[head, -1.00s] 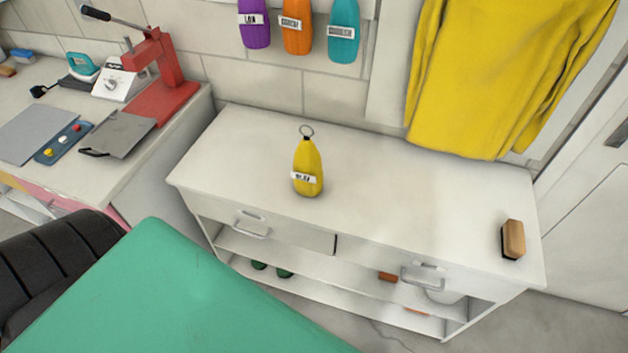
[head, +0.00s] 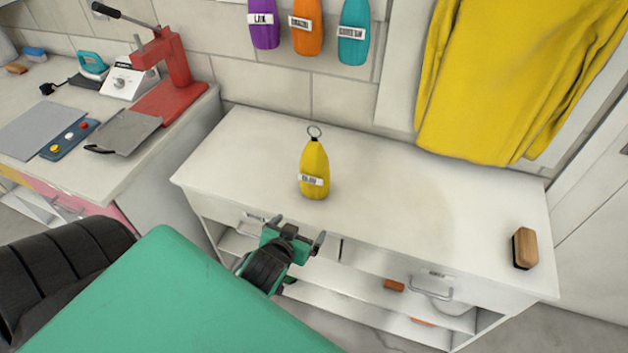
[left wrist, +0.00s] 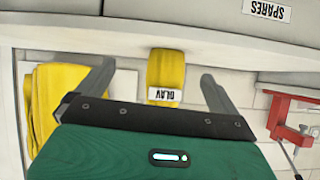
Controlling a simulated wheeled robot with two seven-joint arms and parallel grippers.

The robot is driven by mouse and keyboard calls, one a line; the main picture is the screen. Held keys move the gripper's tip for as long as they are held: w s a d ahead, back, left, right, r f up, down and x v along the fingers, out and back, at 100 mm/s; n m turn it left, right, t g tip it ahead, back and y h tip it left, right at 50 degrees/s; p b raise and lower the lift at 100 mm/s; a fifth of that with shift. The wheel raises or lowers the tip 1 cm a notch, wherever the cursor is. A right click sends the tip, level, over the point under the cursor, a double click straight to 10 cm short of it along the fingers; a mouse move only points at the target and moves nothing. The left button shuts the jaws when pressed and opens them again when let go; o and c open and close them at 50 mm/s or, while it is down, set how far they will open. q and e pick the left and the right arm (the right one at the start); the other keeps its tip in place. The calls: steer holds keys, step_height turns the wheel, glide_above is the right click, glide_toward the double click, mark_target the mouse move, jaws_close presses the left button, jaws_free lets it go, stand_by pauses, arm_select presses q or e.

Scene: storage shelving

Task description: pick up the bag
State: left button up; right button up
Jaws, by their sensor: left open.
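The bag (head: 314,170) is small and yellow, with a white label and a ring on top. It stands upright on the white cabinet's top (head: 400,205). My left gripper (head: 294,232) is in front of the cabinet's front edge, nearer to me than the bag and apart from it. Its two fingers are open and empty. In the left wrist view the bag (left wrist: 166,68) shows ahead, between the spread fingers (left wrist: 158,72), with its lower label upside down. My right gripper is not in view.
A brown brush (head: 525,247) stands at the cabinet top's right end. Purple, orange and teal bags (head: 354,32) hang on the wall beside a yellow garment (head: 500,85). A red press (head: 172,80) stands on the left bench. The cabinet top around the bag is clear.

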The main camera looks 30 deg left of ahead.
mark_target(310, 177)
arm_select(q)
steer(key=w+a+r+t, duration=0.1)
steer(key=w+t, duration=0.1)
steer(key=w, duration=0.2)
steer(key=w+a+r+t+y+p, duration=0.1)
steer(key=w+a+r, duration=0.1)
steer(key=w, duration=0.2)
steer(key=w+a+r+t, duration=0.1)
steer(key=w+a+t, duration=0.1)
steer(key=w, duration=0.2)
steer(key=shift+w+r+n+t+y+p, duration=0.25)
steer(key=shift+r+n+t+y+p, duration=0.05)
steer(key=shift+r+n+p, duration=0.1)
steer(key=shift+w+a+r+p, duration=0.15)
steer(key=shift+w+p, duration=0.2)
steer(key=shift+w, duration=0.2)
steer(key=p+x, duration=0.1)
steer(key=x, duration=0.2)
steer(key=shift+w+a, duration=0.1)
steer(key=shift+w, duration=0.1)
steer(key=shift+w+a, duration=0.1)
steer(key=shift+w, duration=0.3)
steer(key=c, duration=1.6)
steer(key=shift+c, duration=0.8)
steer(key=shift+r, duration=0.1)
